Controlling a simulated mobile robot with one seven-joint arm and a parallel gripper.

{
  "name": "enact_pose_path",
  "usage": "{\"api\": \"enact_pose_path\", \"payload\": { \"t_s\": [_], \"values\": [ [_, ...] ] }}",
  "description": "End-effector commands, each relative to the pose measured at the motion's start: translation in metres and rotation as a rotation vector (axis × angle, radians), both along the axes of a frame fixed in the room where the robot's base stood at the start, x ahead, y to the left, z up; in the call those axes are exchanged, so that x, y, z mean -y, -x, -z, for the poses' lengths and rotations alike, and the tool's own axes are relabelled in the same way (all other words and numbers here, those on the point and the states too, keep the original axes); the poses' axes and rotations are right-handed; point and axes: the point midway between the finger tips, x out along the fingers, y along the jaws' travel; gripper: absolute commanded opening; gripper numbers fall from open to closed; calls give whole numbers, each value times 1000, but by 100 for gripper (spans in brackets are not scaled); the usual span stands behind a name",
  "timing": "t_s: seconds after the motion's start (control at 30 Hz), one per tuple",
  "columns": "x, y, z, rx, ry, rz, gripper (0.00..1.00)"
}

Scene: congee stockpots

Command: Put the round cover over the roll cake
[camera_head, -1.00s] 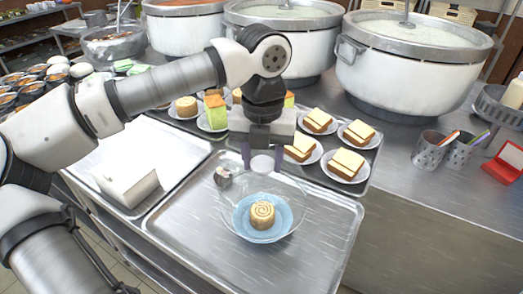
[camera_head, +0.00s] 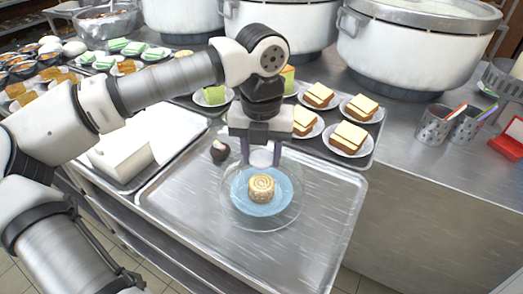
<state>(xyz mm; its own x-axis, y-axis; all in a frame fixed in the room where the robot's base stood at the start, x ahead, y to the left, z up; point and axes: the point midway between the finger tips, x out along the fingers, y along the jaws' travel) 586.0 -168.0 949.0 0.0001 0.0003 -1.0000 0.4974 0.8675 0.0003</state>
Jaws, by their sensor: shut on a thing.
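The roll cake (camera_head: 262,188), with a spiral on top, sits on a blue plate (camera_head: 246,206) on the metal tray. The round cover (camera_head: 291,216) is a clear dome with a pale knob (camera_head: 262,157) on top. My gripper (camera_head: 262,161) is shut on the knob, above and slightly behind the cake in the picture. The cake and plate show through the clear dome, whose outline surrounds them. I cannot tell whether the rim touches the tray or hangs just above it.
A small dark round item (camera_head: 219,151) lies on the tray just left of the cover. A white box (camera_head: 121,155) stands farther left. Plates of sandwich cakes (camera_head: 348,137) stand behind to the right. The front of the tray (camera_head: 290,262) is clear.

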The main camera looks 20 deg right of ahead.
Motion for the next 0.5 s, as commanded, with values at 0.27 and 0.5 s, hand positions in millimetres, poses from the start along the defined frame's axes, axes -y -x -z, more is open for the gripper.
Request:
{"api": "enact_pose_path", "payload": {
  "t_s": [0.27, 0.5],
  "values": [
    [0, 0, -1, 0, 0, 0, 55],
    [0, 0, -1, 0, 0, 0, 69]
  ]
}}
